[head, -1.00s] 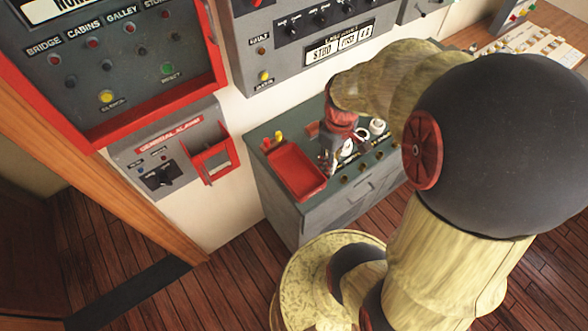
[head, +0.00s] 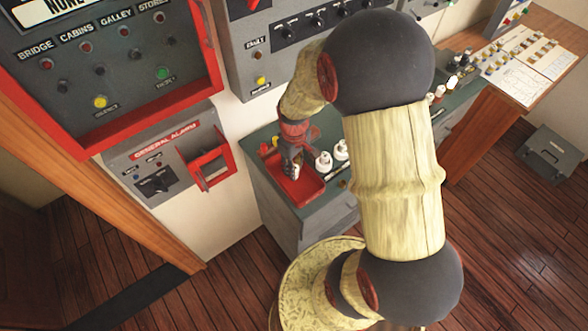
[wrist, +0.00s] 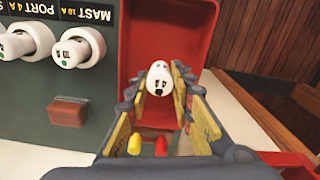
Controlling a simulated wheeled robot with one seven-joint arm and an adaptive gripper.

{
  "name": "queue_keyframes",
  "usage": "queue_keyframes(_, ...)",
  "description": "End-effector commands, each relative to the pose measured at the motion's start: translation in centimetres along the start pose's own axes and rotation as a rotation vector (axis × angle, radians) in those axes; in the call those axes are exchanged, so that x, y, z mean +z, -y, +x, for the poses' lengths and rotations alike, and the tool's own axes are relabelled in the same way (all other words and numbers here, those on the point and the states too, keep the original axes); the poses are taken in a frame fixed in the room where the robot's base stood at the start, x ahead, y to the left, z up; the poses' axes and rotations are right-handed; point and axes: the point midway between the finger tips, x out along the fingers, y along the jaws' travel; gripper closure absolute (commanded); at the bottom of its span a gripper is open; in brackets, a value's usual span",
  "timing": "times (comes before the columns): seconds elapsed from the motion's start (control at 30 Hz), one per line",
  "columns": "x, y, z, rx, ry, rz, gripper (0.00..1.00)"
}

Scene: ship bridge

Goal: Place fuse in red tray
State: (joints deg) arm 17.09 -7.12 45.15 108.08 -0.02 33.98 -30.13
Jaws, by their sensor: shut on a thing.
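The red tray (head: 312,190) sits on the left end of the grey-green cabinet top in the head view. My gripper (head: 293,172) is over the tray. In the wrist view my gripper (wrist: 165,90) is shut on a white fuse (wrist: 160,77) with dark marks on its end. The red tray (wrist: 150,38) shows behind the fuse there. How high the fuse is above the tray floor is hard to tell. In the head view the fuse is mostly hidden by the fingers.
White fuses (wrist: 78,47) stand in labelled places right of the tray in the head view (head: 324,162). A reddish-brown block (wrist: 67,112) is near them. Small yellow (wrist: 134,144) and red (wrist: 160,147) pieces stand by the tray. The alarm panel (head: 165,155) is on the wall to the left.

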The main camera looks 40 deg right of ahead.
Motion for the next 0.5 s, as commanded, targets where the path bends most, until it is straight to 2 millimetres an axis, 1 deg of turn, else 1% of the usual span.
queue_keyframes(0.03, 0.0, -0.02, 0.72, 0.0, 0.0, 0.0, 1.0)
queue_keyframes(0.1, -0.02, -0.03, 1.1, 0.0, -0.001, 0.0, 1.0)
queue_keyframes(0.33, -0.03, -0.05, 1.07, 0.001, -0.001, 0.0, 1.0)
queue_keyframes(0.47, -0.02, -0.05, 1.45, 0.001, -0.001, 0.0, 1.0)
queue_keyframes(0.5, -0.02, -0.05, 1.4, 0.001, -0.001, 0.0, 0.75)
